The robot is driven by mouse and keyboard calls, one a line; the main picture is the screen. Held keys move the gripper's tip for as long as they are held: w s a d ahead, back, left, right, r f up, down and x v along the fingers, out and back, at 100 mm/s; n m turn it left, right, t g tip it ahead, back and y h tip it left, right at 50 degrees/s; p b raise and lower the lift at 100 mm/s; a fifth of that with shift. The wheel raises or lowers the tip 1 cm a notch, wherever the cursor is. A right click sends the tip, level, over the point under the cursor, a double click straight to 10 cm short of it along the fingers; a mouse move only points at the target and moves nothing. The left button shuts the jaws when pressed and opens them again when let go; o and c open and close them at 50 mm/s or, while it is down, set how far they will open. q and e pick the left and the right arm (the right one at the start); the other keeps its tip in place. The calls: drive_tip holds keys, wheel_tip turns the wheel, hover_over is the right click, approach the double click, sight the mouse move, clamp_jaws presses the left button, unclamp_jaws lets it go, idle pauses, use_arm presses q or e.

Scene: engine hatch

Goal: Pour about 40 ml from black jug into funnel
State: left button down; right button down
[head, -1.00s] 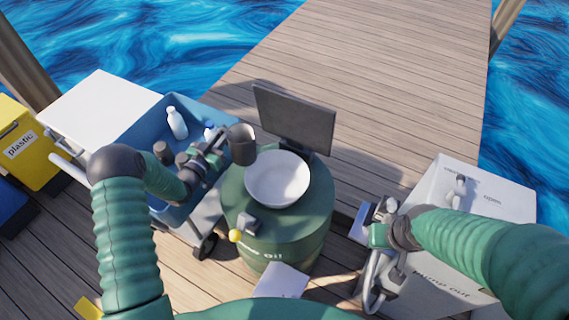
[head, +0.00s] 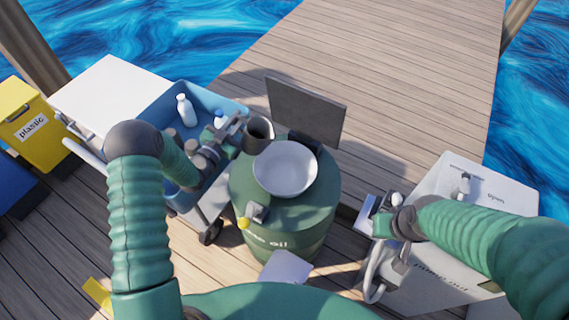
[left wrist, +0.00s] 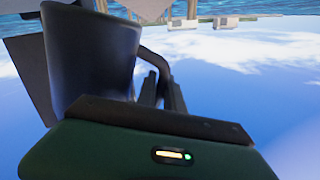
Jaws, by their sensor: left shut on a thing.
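The black jug (head: 259,140) is held in the air by my left gripper (head: 236,128), at the back left of the funnel's rim in the head view. Its mouth shows and it looks somewhat tilted; no stream of liquid is visible. The jug also fills the upper left of the left wrist view (left wrist: 92,55), with its handle on the right side. The funnel (head: 285,168) is a wide white bowl on top of a green oil drum (head: 290,222). My right gripper (head: 377,217) is beside the white pump-out box; its fingers are too small to read.
A dark upright lid (head: 307,112) stands behind the funnel. A blue cart (head: 160,118) with white bottles (head: 186,110) is at the left. The white pump-out box (head: 490,205) is at the right. A yellow plastic bin (head: 32,125) is at far left. Open dock planks lie behind.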

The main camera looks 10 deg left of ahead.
sight(255, 118)
use_arm(q)
drive_tip(key=shift+s+d+r+m+p, duration=0.2)
drive_tip(key=shift+d+r+m, duration=0.25)
drive_tip(key=shift+d+m, duration=0.05)
drive_tip(key=shift+s+d+r+m+p, duration=0.15)
drive_tip(key=shift+d+r+m+p, duration=0.05)
drive_tip(key=shift+d+r+m, duration=0.25)
drive_tip(key=shift+s+d+r+m, duration=0.25)
drive_tip(key=shift+d+m, duration=0.4)
drive_tip(key=shift+s+d+r+m+p, duration=0.25)
drive_tip(key=shift+d+r+m+p, duration=0.3)
drive_tip(key=shift+r+m+p, duration=0.4)
drive_tip(key=shift+s+d+m+h, duration=0.2)
drive_tip(key=shift+d+m, duration=0.25)
drive_tip(key=shift+m, duration=0.4)
drive_tip(key=shift+s+d+m+h, duration=0.2)
drive_tip(key=shift+d+m, duration=0.25)
drive_tip(key=shift+m, duration=0.35)
drive_tip(key=shift+s+d+m, duration=0.1)
drive_tip(key=shift+d+m, duration=0.1)
drive_tip(key=shift+m, duration=0.2)
drive_tip(key=shift+s+d+m, duration=0.3)
drive_tip(key=shift+d+m, duration=0.4)
drive_tip(key=shift+m, duration=0.2)
drive_tip(key=shift+s+d+m+b, duration=0.2)
drive_tip(key=shift+d+m+b, duration=0.1)
drive_tip(key=shift+d+m, duration=0.25)
drive_tip(key=shift+s+d+m, duration=0.15)
drive_tip(key=shift+d+m, duration=0.1)
drive_tip(key=shift+m, duration=0.1)
